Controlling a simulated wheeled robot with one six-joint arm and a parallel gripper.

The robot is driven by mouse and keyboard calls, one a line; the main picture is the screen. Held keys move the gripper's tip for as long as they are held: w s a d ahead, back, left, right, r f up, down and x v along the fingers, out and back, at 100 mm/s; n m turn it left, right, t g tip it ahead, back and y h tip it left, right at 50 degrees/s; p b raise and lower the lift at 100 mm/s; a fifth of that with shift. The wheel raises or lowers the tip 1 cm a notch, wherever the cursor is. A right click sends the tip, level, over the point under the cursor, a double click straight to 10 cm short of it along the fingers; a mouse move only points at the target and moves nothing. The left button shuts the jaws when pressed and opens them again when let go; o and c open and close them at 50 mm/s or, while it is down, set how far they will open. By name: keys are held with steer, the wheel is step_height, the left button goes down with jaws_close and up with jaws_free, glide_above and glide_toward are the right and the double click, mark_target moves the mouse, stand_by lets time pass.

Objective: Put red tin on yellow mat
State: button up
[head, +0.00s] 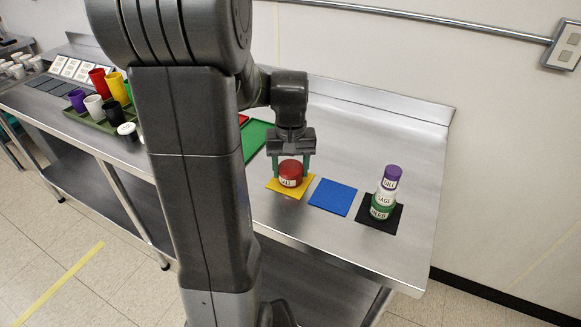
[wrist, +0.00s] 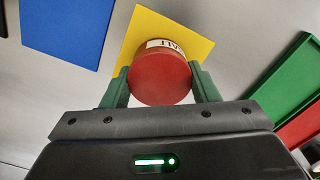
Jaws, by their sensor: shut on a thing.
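The red tin (head: 290,174) is upright between the green fingers of my gripper (head: 291,171), which is shut on it. The tin is over the yellow mat (head: 290,192); I cannot tell whether its base touches the mat. In the wrist view the red tin (wrist: 160,78) shows its red top and part of a white label, with the yellow mat (wrist: 196,32) behind it. My gripper (wrist: 161,85) has one finger on each side of the tin there.
A blue mat (head: 333,197) lies right of the yellow one. A green tray (head: 255,138) lies to the left. Coloured cups stand further left.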

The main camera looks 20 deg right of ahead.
mark_target(291, 167)
steer(key=o, duration=1.1)
steer(key=shift+f, duration=0.1)
step_height(291, 167, up, 12)
steer(key=shift+r+p, duration=0.2)
steer(key=shift+p, duration=0.25)
